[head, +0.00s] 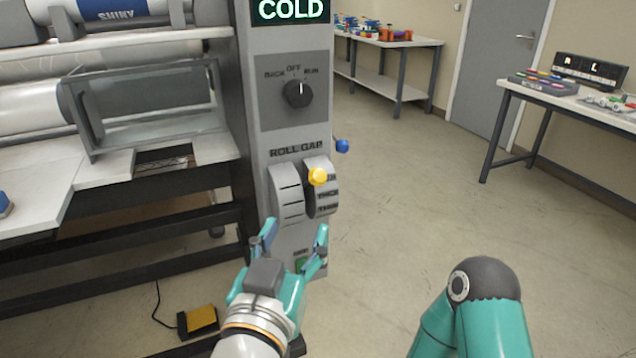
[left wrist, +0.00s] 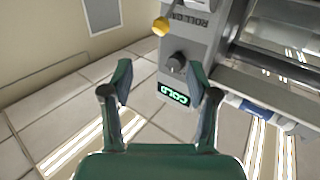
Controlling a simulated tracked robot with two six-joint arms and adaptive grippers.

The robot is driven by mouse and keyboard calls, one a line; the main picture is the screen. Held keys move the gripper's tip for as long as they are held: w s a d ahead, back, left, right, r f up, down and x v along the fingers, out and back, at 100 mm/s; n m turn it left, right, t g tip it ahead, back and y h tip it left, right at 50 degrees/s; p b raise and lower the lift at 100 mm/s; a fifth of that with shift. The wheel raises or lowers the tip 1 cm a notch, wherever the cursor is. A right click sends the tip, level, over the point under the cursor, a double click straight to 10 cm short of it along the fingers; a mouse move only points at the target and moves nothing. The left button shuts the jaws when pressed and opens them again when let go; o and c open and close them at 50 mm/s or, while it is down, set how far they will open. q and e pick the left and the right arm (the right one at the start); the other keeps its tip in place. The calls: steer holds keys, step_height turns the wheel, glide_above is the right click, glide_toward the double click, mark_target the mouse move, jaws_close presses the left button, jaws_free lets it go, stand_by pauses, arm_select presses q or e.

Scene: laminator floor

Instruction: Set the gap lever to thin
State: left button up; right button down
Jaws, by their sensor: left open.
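The gap lever's yellow knob (head: 317,176) sits at the upper end of the curved roll gap scale (head: 325,200), under the ROLL GAP label on the grey panel. The yellow knob also shows in the left wrist view (left wrist: 161,26), near the top. My left gripper (head: 295,234) is open and empty, below the knob and apart from it. In the left wrist view, its two fingers (left wrist: 159,72) are spread with nothing between them. My right gripper is out of view.
A black rotary switch (head: 298,93) pointing near RUN and a green COLD display (head: 290,10) are above the lever. A blue knob (head: 342,146) juts out behind the panel. The laminator's guard (head: 150,105) is left. A yellow pedal (head: 198,321) lies on the floor.

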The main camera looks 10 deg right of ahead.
mark_target(316, 182)
arm_select(q)
steer(key=x, duration=1.5)
steer(key=shift+w+d, duration=0.15)
steer(key=shift+w, duration=0.25)
jaws_close()
steer(key=shift+f, duration=0.1)
